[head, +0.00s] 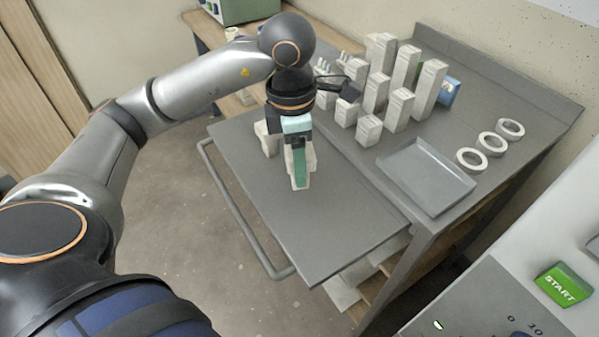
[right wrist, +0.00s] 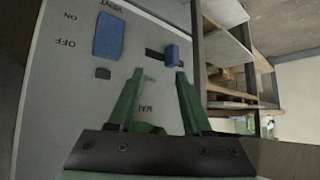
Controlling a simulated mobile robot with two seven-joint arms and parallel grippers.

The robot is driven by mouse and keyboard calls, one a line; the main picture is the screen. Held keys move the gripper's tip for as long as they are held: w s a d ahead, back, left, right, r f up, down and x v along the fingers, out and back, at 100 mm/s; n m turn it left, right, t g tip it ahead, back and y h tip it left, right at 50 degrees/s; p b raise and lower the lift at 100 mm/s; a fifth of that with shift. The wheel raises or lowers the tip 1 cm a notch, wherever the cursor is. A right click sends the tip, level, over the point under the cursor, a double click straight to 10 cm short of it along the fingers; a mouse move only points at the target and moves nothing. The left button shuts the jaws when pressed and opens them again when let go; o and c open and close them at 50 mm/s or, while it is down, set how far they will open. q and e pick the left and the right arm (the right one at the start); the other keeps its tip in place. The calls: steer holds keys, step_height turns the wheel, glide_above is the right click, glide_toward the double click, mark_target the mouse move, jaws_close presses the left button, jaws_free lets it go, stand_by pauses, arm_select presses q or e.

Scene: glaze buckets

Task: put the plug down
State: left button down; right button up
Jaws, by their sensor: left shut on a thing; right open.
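My left gripper (head: 299,172) reaches down over the near left part of the grey table (head: 255,195). Its green fingers are shut on a pale cream piece (head: 311,157), which seems to be the plug. The fingers partly hide it, and I cannot tell whether it touches the tabletop. Another pale block (head: 268,140) stands just left of the gripper. My right gripper (right wrist: 159,82) shows only in the right wrist view. It is open, with its fingertips in front of a control panel (right wrist: 60,95) and close to a blue slider knob (right wrist: 172,56).
Several pale upright blocks (head: 400,108) stand at the back of the table, beside a blue item (head: 449,93). A shallow grey tray (head: 427,176) and three pale rings (head: 492,143) lie to the right. A green START button (head: 563,285) is at lower right. The table's front part is clear.

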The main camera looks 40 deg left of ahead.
arm_select(q)
steer(key=w+f, duration=0.1)
steer(key=w+a+f, duration=0.1)
steer(key=f, duration=0.2)
steer(key=shift+w+a, duration=0.25)
steer(key=shift+w, duration=0.15)
steer(key=shift+w+f, duration=0.1)
steer(key=shift+f, duration=1.5)
steer(key=shift+c, duration=0.9)
jaws_free()
step_height(320, 180, up, 12)
steer(key=p, duration=0.1)
steer(key=shift+s+a, duration=0.2)
steer(key=shift+a, duration=0.1)
steer(key=shift+d, duration=0.1)
